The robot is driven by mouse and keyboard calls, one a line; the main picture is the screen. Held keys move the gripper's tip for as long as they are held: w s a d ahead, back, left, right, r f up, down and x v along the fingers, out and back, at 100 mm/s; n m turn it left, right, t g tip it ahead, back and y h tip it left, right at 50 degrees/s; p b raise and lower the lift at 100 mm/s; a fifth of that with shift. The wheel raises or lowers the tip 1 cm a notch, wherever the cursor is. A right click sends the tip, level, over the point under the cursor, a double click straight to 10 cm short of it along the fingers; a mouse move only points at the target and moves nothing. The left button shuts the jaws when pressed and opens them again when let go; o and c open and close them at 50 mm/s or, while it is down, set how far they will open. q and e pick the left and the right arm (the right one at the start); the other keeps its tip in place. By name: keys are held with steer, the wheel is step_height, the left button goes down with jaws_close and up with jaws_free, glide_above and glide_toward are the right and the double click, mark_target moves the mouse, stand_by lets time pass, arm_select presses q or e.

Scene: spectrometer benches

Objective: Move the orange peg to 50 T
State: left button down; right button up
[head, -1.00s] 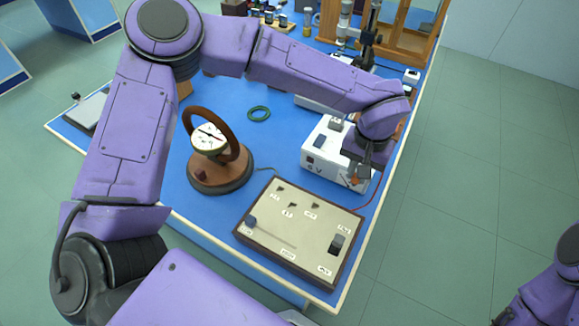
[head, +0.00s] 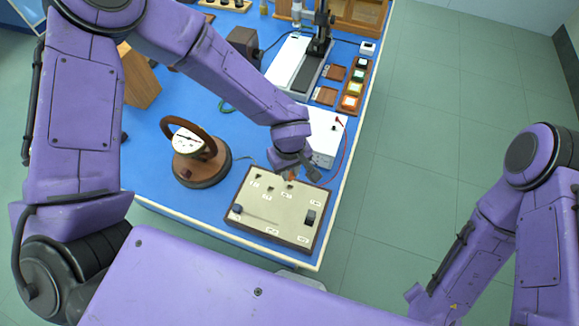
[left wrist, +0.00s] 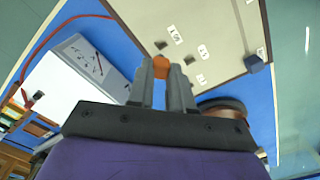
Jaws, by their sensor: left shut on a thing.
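The orange peg (head: 292,177) is held between the fingertips of my left gripper (head: 291,167), at the far edge of the beige panel (head: 262,228) in the head view. In the left wrist view the peg (left wrist: 161,63) shows between the two shut fingers (left wrist: 161,75), close to dark holes with small white labels. I cannot tell whether its tip touches the panel or is in a hole. The labels are too small to read surely, so I cannot pick out 50 T. My right arm shows at the right; its gripper is not visible.
A round dial in a brown ring on a wooden base (head: 202,170) stands left of the panel. A white box (head: 325,136) with a red wire stands behind it. The panel carries a dark blue knob (head: 237,209) and a black switch (head: 310,217).

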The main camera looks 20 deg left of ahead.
mark_target(290, 180)
arm_select(q)
steer(key=shift+s+f+b, duration=0.1)
steer(key=shift+f+b, duration=0.5)
steer(key=shift+f, duration=0.05)
step_height(290, 180, down, 2)
steer(key=b, duration=0.3)
steer(key=shift+f, duration=0.25)
steer(key=shift+f+b, duration=0.35)
steer(key=shift+f, duration=0.6)
steer(key=c, duration=0.9)
jaws_free()
steer(key=shift+c, duration=0.2)
step_height(290, 180, up, 11)
steer(key=shift+f, duration=0.2)
